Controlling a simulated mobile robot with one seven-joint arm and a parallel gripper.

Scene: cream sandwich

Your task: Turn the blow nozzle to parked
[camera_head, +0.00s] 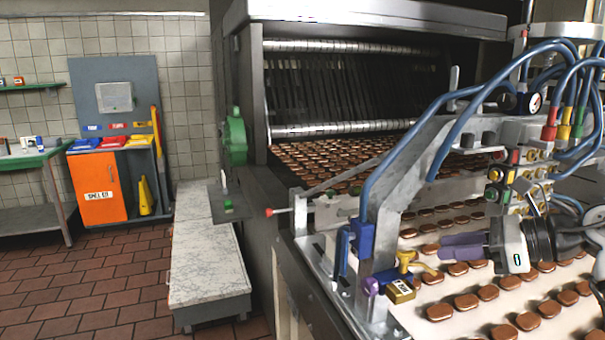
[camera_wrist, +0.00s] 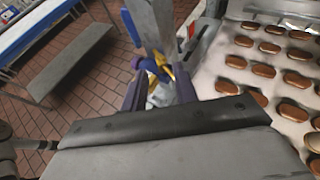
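A small yellow fitting (camera_head: 407,261) with a pale metal tip stands at the near left corner of the conveyor; it looks like the blow nozzle, but I see no readable position mark. A purple knob (camera_head: 373,286) and a brass-coloured tagged block (camera_head: 401,291) sit just below it. A blue block (camera_head: 361,238) is on the grey post behind. My gripper (camera_head: 443,247), with purple fingers, is right of the yellow fitting, apparently apart from it. In the wrist view my gripper (camera_wrist: 160,82) has its fingers spread, with the yellow fitting (camera_wrist: 181,82) partly hidden beyond them.
Rows of chocolate-coated biscuits (camera_head: 470,268) lie on the pale belt under and around my gripper. Blue hoses (camera_head: 410,140) and a valve cluster (camera_head: 520,175) crowd the right. A slanted grey bracket (camera_head: 400,175) rises behind the fitting. A marble-topped bench (camera_head: 205,245) stands left.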

